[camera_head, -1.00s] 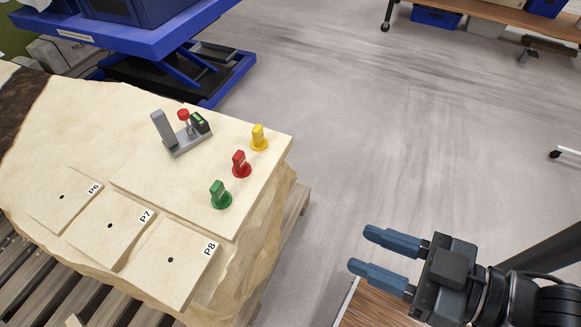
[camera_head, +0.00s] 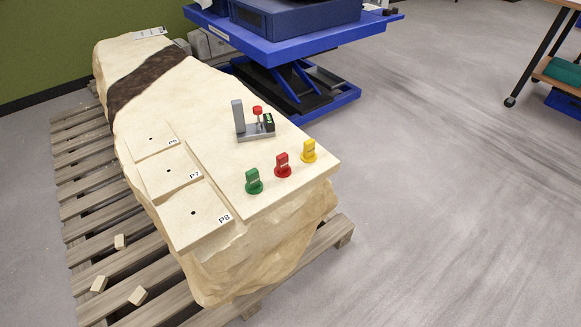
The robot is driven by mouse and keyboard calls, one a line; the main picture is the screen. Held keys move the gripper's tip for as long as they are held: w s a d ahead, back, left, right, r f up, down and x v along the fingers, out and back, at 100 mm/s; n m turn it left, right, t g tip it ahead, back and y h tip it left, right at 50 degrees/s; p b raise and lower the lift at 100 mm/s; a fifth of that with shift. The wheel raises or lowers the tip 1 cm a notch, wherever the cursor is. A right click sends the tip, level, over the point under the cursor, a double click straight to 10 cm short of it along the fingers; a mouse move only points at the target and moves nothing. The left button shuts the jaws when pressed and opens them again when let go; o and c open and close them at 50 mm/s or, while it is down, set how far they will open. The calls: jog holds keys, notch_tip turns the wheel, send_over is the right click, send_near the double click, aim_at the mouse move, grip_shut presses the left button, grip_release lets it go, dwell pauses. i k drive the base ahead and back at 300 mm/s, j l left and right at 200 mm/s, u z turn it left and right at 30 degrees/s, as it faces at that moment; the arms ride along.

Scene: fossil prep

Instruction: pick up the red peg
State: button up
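The red peg (camera_head: 282,165) stands upright on the flat top of the pale stone block (camera_head: 290,200), near its front right edge. It is between the green peg (camera_head: 254,181) at its left and the yellow peg (camera_head: 309,151) at its right, apart from both. Each peg has a round base and a flat upright grip. My gripper is not in view now.
A grey fixture (camera_head: 256,133) with a red knob stands behind the pegs. Plates marked P6, P7 (camera_head: 170,176) and P8 with holes lie left. The block rests on a wooden pallet (camera_head: 90,222). A blue lift table (camera_head: 300,45) stands behind.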

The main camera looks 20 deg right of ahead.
aim_at(282, 169)
jog(key=i+l+u, duration=0.25)
jog(key=l, duration=0.35)
jog(key=l+u, duration=0.25)
jog(key=l, duration=0.4)
